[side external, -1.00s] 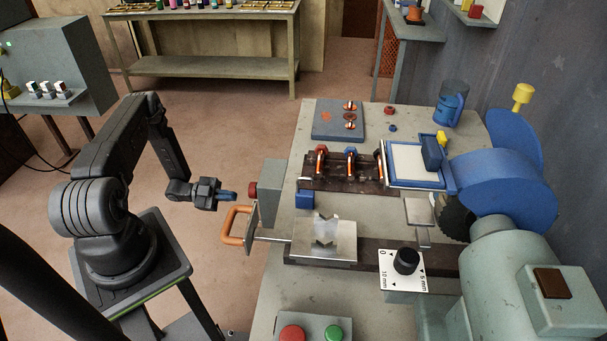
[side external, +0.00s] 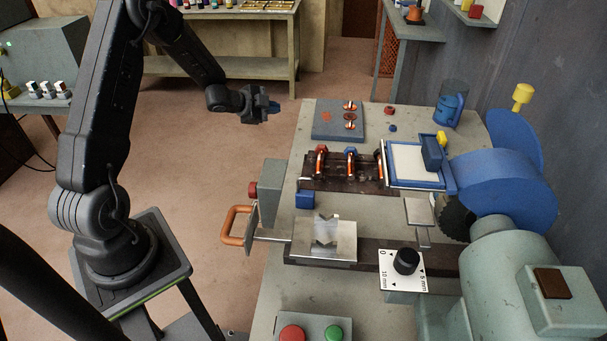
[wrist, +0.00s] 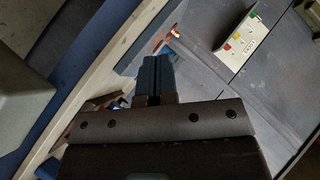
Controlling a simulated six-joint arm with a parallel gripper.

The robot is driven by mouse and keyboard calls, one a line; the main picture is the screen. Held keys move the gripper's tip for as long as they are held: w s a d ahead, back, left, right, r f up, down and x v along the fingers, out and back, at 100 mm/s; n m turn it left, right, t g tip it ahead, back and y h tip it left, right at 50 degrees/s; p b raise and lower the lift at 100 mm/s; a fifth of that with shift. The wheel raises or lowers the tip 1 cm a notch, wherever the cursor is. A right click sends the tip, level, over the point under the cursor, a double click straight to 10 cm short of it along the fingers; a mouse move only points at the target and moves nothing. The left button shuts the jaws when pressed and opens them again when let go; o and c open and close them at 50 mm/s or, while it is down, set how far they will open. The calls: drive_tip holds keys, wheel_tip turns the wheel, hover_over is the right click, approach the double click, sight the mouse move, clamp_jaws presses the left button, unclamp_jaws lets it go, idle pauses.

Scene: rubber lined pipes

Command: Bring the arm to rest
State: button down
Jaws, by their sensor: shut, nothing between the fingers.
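My gripper (side external: 272,106) is raised in the air left of the workbench (side external: 277,300), near the level of its far end in the side external view. Its blue fingers (wrist: 153,76) are shut and empty in the wrist view, with nothing held between them. My arm stands tall from its base, its upper link near vertical and its forearm angled down to the right. The gripper is apart from everything on the bench.
The bench holds a rack of copper-coloured pipes (side external: 350,165), a metal V-block (side external: 325,240) with an orange handle (side external: 233,226), a blue-framed tray (side external: 412,165), a blue mug (side external: 450,105) and a blue-guarded machine (side external: 505,185).

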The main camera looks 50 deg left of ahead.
drive_tip(key=s+d+r+n+g+y, duration=0.1)
drive_tip(key=s+d+r+n+y, duration=0.15)
drive_tip(key=d+r, duration=0.4)
drive_tip(key=s+d+r+n+g+y, duration=0.1)
drive_tip(key=s+d+r+n+y, duration=0.2)
drive_tip(key=r, duration=0.7)
drive_tip(key=s+d+r+n+g+h, duration=0.1)
drive_tip(key=s+d+n+g+h, duration=0.1)
drive_tip(key=s+d, duration=0.6)
drive_tip(key=s+d+r+n+g+h, duration=0.1)
drive_tip(key=s+d+n+g+h, duration=0.1)
drive_tip(key=s+d, duration=0.7)
drive_tip(key=s+n+h, duration=0.1)
drive_tip(key=s, duration=0.4)
drive_tip(key=shift+s+d+g, duration=0.25)
drive_tip(key=shift+g, duration=0.15)
drive_tip(key=c, duration=1.8)
unclamp_jaws()
drive_tip(key=shift+r, duration=0.15)
